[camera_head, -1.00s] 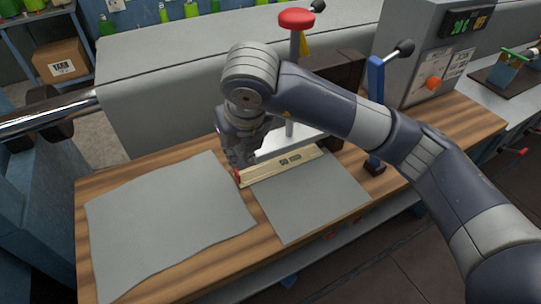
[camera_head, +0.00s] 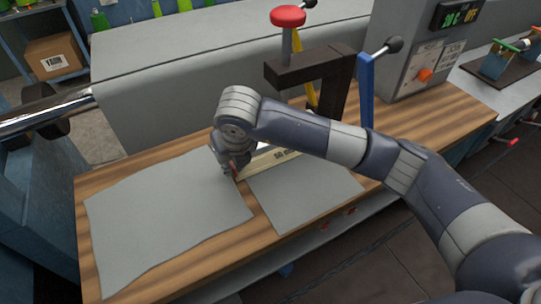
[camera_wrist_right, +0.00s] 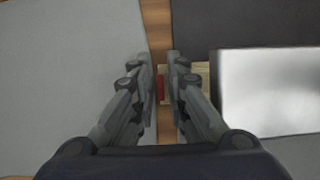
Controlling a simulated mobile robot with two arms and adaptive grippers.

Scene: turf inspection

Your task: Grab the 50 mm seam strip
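The 50 mm seam strip (camera_head: 277,163) is a pale strip with a printed label, lying on the bench along the back edge of the right grey sheet. A silver bar (camera_head: 262,154) is right beside it or over its back edge; I cannot tell which. My right gripper (camera_head: 231,172) is at the strip's left end, partly hidden by its own wrist. In the right wrist view, the strip's red end (camera_wrist_right: 160,89) shows in the narrow gap between the fingers (camera_wrist_right: 161,60). The fingers are apart, and no hold is visible. My left gripper is out of view.
Two grey sheets, left (camera_head: 160,215) and right (camera_head: 308,192), lie on the wooden bench (camera_head: 425,117). A dark clamp frame (camera_head: 320,68) with a red knob (camera_head: 288,16) and a blue lever post (camera_head: 366,92) stand behind. A grey control box (camera_head: 415,55) is at right.

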